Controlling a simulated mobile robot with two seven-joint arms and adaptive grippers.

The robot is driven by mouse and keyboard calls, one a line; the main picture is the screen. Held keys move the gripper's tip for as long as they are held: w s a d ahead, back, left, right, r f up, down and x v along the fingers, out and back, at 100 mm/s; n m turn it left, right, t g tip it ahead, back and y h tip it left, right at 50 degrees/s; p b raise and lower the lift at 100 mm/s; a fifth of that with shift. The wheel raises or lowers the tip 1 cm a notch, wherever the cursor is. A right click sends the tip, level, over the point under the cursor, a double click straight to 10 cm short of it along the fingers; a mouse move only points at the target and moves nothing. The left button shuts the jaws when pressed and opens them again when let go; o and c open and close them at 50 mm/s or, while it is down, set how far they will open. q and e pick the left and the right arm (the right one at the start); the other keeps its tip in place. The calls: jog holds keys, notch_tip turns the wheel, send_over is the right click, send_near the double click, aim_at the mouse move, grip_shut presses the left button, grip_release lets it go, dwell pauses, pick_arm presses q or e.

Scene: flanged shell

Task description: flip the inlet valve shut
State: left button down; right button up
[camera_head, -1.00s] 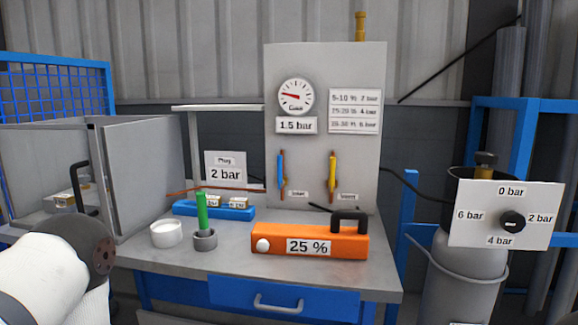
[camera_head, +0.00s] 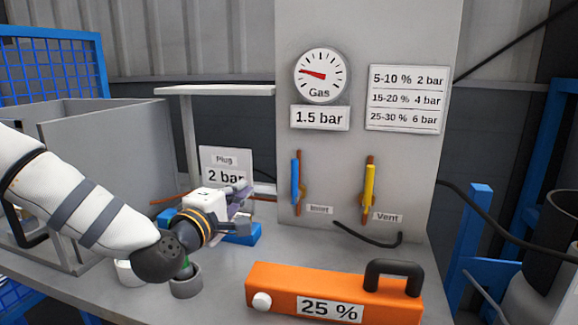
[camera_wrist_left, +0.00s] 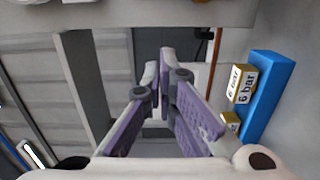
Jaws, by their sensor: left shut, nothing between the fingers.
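The inlet valve's blue handle (camera_head: 296,181) stands upright on the left of the grey panel, with a small label below it. Beside it, the vent valve's yellow handle (camera_head: 369,188) is also upright. My left gripper (camera_head: 246,194) is left of the blue handle, in front of the plug sign and above the blue block, apart from the handle. In the left wrist view its purple-padded fingers (camera_wrist_left: 158,68) are shut and empty. No valve handle shows clearly in that view. My right gripper is out of view.
The gas gauge (camera_head: 321,75) is above the valves. An orange box (camera_head: 280,285) with a black handle stands on the bench in front. The blue block (camera_wrist_left: 268,95) carries labelled plugs. A grey shelf (camera_head: 215,90) sits left of the panel. A black hose (camera_head: 370,238) lies below the valves.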

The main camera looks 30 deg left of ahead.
aim_at(296, 180)
pick_arm(q)
jog(key=w+d, duration=0.2)
jog(key=w, duration=0.9)
jog(key=shift+r+b, duration=0.15)
jog(key=shift+b, duration=0.2)
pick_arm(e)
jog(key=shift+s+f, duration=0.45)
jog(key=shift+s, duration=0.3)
